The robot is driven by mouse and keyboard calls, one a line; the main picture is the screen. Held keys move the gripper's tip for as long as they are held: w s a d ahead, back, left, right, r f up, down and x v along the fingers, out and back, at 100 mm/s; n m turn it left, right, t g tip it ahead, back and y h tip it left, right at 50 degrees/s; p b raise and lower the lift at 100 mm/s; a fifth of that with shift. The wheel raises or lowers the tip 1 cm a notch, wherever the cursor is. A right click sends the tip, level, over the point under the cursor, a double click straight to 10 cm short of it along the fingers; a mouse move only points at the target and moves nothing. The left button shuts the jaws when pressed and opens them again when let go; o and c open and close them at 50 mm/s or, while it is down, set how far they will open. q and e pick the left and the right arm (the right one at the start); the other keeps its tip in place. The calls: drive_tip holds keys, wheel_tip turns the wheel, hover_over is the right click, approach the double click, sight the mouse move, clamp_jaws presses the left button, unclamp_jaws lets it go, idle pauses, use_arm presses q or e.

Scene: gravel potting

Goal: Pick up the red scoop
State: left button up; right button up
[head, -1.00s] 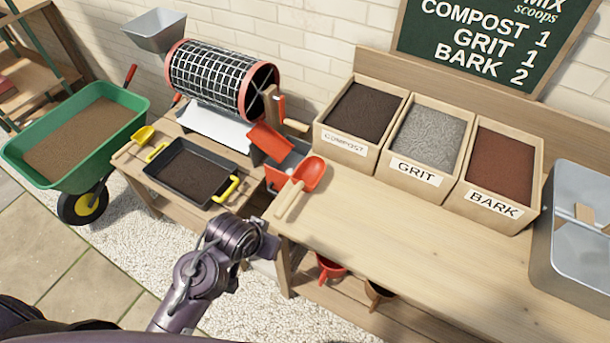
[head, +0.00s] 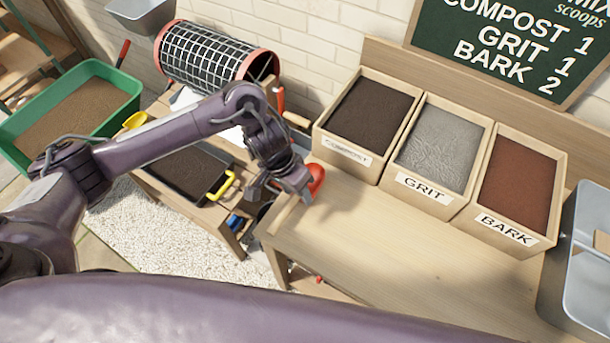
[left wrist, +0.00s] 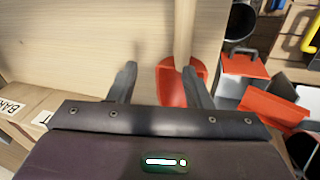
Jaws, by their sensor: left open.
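The red scoop lies on the wooden bench near its left edge. In the head view only part of its red bowl (head: 318,178) shows, beside my left gripper (head: 282,191), which hides much of the rest. In the left wrist view the red bowl (left wrist: 174,88) and the pale wooden handle (left wrist: 183,30) show. My left gripper (left wrist: 158,75) is open and empty above the bench. One finger overlaps the bowl in that view; the other is over bare wood. I cannot tell the gap in height. My right gripper is not in view.
Bins of compost (head: 367,115), grit (head: 440,148) and bark (head: 514,183) stand along the back of the bench. A metal container (head: 580,260) is at the right. The sieve drum (head: 215,55) and a black tray (head: 185,172) are left of the bench. The bench front is clear.

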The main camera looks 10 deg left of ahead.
sight(288, 204)
use_arm(q)
drive_tip(key=a+f, duration=0.1)
drive_tip(key=a+f+n+y+b, duration=0.1)
drive_tip(key=a, duration=0.1)
drive_tip(key=shift+s+f+g, duration=0.1)
drive_tip(key=shift+g, duration=0.3)
drive_tip(key=x, duration=0.4)
drive_tip(key=shift+s+d+f+b, duration=0.1)
drive_tip(key=shift+s+d+b, duration=0.15)
drive_tip(key=shift+b, duration=0.1)
drive_tip(key=shift+f, duration=0.25)
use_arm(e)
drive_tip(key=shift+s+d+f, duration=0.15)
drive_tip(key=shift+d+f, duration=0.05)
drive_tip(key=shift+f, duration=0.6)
use_arm(q)
drive_tip(key=shift+c, duration=0.5)
clamp_jaws()
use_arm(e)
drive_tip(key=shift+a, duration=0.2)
